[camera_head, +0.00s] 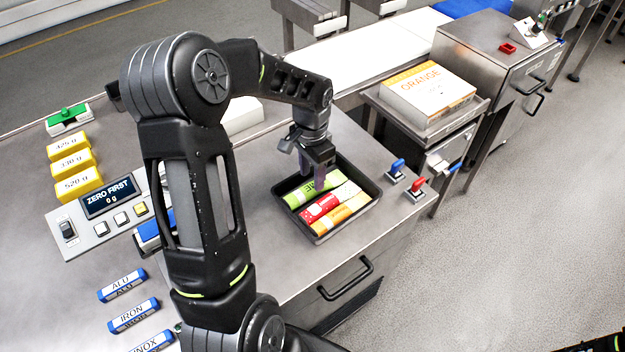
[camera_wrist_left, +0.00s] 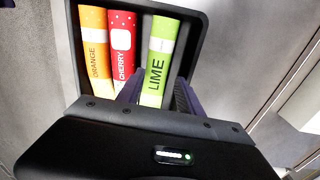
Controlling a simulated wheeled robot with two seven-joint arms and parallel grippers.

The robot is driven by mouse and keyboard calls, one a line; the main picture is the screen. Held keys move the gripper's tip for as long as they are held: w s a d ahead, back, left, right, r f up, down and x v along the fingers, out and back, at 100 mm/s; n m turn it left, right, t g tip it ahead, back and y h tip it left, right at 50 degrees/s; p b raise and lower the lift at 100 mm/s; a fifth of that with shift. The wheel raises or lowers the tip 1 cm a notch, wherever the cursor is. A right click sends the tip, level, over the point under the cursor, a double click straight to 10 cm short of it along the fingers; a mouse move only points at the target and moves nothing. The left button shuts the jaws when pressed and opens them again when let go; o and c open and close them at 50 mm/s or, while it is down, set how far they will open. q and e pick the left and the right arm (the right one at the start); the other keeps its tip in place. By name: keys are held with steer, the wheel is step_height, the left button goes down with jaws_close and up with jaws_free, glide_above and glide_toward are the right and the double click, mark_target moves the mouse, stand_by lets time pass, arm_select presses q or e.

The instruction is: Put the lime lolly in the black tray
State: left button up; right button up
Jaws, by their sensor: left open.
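The lime lolly (camera_head: 303,196) is a green packet lying in the black tray (camera_head: 372,184), beside the red cherry lolly (camera_head: 319,208) and the orange lolly (camera_head: 342,219). My left gripper (camera_head: 317,170) is over the tray and points down at the lime lolly, hiding part of it. In the left wrist view, the open fingers (camera_wrist_left: 156,93) stand one on each side of the lime lolly (camera_wrist_left: 160,50), with a gap at the right finger. The cherry lolly (camera_wrist_left: 122,45) and orange lolly (camera_wrist_left: 95,45) lie to its left. My right gripper is not in view.
A scale with a display (camera_head: 108,197) and yellow weight blocks (camera_head: 72,162) stand left of my arm. Blue-ended test bars (camera_head: 133,315) lie at the front left. Blue and red switches (camera_head: 416,187) sit right of the tray. An orange carton (camera_head: 428,90) is behind.

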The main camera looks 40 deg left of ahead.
mark_target(312, 184)
arm_select(q)
step_height(312, 184, up, 10)
steer(key=shift+f+b, duration=0.15)
steer(key=shift+b, duration=0.25)
stand_by(0.5)
